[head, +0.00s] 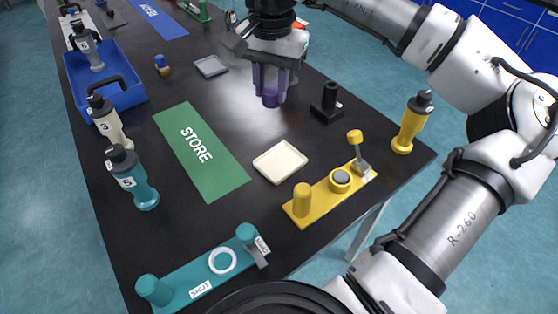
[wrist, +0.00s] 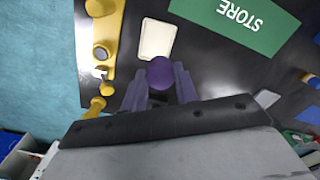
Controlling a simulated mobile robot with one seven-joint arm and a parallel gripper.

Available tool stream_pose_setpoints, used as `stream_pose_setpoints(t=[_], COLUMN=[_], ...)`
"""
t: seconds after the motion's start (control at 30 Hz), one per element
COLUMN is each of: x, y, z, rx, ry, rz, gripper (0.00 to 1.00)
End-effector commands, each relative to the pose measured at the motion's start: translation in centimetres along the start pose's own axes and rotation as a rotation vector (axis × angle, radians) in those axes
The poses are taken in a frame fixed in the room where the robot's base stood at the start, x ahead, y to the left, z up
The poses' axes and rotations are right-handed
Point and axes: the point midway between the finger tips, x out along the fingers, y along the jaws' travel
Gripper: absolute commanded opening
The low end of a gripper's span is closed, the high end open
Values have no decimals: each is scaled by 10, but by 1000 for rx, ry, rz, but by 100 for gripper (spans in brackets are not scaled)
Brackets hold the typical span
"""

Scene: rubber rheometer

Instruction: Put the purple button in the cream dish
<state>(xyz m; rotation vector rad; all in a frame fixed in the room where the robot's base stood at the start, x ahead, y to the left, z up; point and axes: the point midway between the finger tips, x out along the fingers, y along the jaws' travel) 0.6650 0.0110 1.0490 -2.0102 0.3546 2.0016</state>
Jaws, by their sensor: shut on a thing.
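The purple button (head: 270,97) is held between the fingertips of my gripper (head: 271,88), above the dark table. In the wrist view the round purple button (wrist: 160,73) shows between the two fingers of my gripper (wrist: 160,84). The cream dish (head: 280,162) is a shallow, empty square tray on the table, below and slightly right of the button in the head view. In the wrist view the cream dish (wrist: 157,39) lies just beyond the button, which overlaps its near edge in the picture.
A green STORE mat (head: 203,152) lies left of the dish. A yellow fixture (head: 329,192) stands in front right of it, and a black post block (head: 326,103) behind right. A grey dish (head: 211,66), blue crate (head: 105,78) and several labelled bottles stand further left.

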Motion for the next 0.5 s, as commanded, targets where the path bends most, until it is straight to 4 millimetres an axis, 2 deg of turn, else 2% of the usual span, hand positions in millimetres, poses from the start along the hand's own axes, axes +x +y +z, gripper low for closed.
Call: stream_pose_setpoints(t=[0.17, 0.5], x=[33, 122], y=[1, 3], z=[1, 1], rx=[-16, -13], ry=[-5, -6], rz=[2, 0], gripper=[0, 0])
